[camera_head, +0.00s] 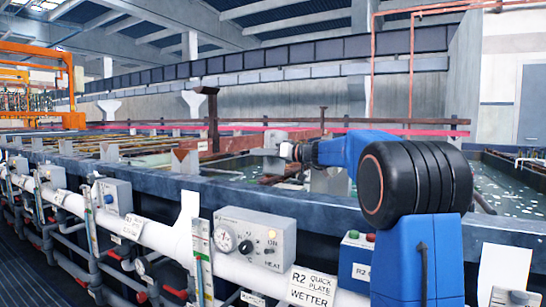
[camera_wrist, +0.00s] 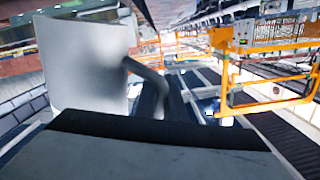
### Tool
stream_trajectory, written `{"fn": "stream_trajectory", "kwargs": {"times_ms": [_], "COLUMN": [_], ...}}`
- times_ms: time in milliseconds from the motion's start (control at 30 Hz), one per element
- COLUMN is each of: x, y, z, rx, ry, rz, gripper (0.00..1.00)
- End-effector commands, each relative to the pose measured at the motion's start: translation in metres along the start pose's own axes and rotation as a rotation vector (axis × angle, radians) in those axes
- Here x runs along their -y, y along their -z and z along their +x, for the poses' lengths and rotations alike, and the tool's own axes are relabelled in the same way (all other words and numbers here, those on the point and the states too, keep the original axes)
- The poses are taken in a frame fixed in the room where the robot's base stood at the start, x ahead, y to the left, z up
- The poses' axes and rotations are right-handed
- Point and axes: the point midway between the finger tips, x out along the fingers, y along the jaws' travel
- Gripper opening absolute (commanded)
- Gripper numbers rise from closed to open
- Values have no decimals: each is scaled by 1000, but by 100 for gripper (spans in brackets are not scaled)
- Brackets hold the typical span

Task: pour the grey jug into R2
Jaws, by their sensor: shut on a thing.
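The grey jug (camera_wrist: 85,70) fills the upper left of the wrist view, with its curved handle (camera_wrist: 152,78) on its right side. My gripper (camera_wrist: 160,128) is shut on the jug at the handle side; its fingertips are partly hidden. In the head view my blue arm reaches over the near tank edge, and my gripper (camera_head: 290,151) holds the small grey jug (camera_head: 273,141) above a tank with greenish liquid. The jug's contents and exact tilt cannot be told. The label R2 QUICK PLATE WETTER (camera_head: 312,287) is on the front pipe below that tank's edge.
The dark tank edge (camera_head: 255,202) runs across the front. A control box with a dial (camera_head: 254,238) and a blue box marked R2 (camera_head: 357,262) sit before it. Grey posts and pipes stand around the tank. An orange frame (camera_wrist: 268,35) shows in the wrist view.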

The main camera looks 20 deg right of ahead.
Motion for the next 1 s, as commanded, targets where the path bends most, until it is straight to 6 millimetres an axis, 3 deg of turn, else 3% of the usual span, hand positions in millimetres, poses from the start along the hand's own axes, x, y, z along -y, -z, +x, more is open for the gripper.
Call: {"fn": "stream_trajectory", "kwargs": {"times_ms": [400, 1000], "x": [2, 21], "y": [-2, -22], "z": [0, -4], "rx": [-7, -62], "ry": [0, 3], "rz": [-15, -284], "gripper": [0, 0]}}
